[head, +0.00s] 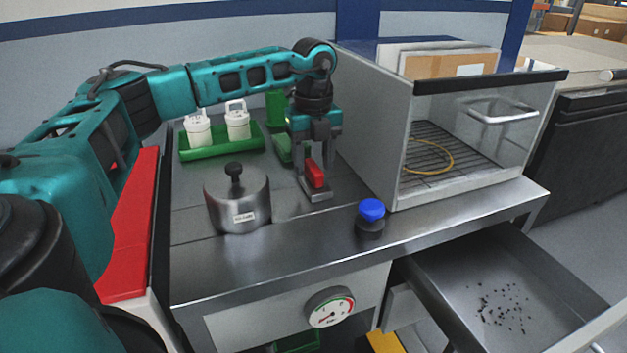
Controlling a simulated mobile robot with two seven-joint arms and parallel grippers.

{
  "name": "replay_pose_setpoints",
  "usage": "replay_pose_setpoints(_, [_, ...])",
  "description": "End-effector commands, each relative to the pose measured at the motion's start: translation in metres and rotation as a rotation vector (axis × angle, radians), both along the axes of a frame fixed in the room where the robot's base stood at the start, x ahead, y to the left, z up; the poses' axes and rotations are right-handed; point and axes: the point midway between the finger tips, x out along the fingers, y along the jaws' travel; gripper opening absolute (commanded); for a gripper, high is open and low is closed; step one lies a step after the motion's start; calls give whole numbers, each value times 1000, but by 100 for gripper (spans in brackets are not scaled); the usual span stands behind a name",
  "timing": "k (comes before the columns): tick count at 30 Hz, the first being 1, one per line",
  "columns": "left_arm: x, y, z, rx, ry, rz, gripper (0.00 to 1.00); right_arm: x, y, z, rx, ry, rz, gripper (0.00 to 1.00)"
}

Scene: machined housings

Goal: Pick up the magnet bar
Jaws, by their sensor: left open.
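The magnet bar seems to be the red block (316,174) with a flat grey metal foot on the steel bench, in the middle of the head view. My left gripper (317,168) points straight down right at it. Its jaws are open, with a finger on either side of the red part. The fingers hide some of the bar, and I cannot tell whether they touch it. My right gripper is out of view.
A lidded steel pot (237,203) stands left of the bar, and a blue-capped jar (371,218) stands to its right. A green tray (190,154) with two white containers is behind. A glass-fronted cabinet (380,130) bounds the right. The open drawer (450,290) holds dark bits (505,308).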

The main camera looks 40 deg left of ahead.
Motion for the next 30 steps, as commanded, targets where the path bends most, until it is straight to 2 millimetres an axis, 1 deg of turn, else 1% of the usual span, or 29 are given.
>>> replay_pose_setpoints(1, [0,0,-8,0,1,1,53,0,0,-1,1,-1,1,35])
replay_pose_setpoints(4, [0,0,-17,0,0,1,53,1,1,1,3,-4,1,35])
replay_pose_setpoints(12, [0,0,-19,0,-1,1,52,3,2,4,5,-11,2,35])
replay_pose_setpoints(27, [0,0,-18,0,-1,0,4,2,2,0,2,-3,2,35])
replay_pose_setpoints(29, [0,0,-18,0,-1,0,0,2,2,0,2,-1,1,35])
replay_pose_setpoints(30, [0,0,-18,0,-1,0,0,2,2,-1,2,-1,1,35])
